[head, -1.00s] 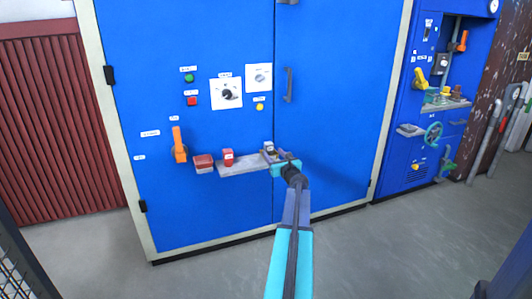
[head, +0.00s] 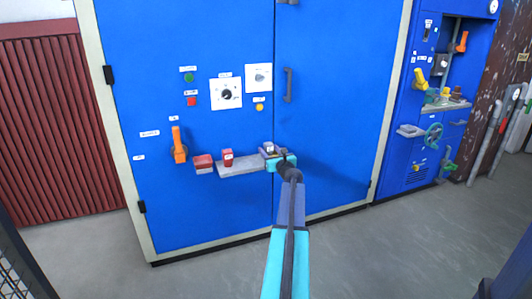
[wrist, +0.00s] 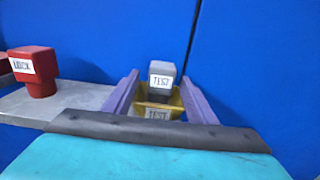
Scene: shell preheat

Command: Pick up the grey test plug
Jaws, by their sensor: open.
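The grey test plug (wrist: 161,76), with a white TEST label, stands upright at a yellow holder (wrist: 172,101) in the wrist view. A second TEST label shows on the holder's front. In the head view the plug (head: 269,148) is small, at the right end of the grey shelf (head: 243,167). My gripper (wrist: 159,82) is open, with one purple finger on each side of the plug and holder. Gaps show between the fingers and the plug. My gripper also shows in the head view (head: 274,156). The plug's lower end is hidden.
A red plug (wrist: 36,70) labelled LOCK stands on the shelf to the left. A red box (head: 203,163) and an orange handle (head: 179,146) are farther left. The blue cabinet door (head: 330,100) rises close behind. A second blue panel (head: 435,150) stands at right.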

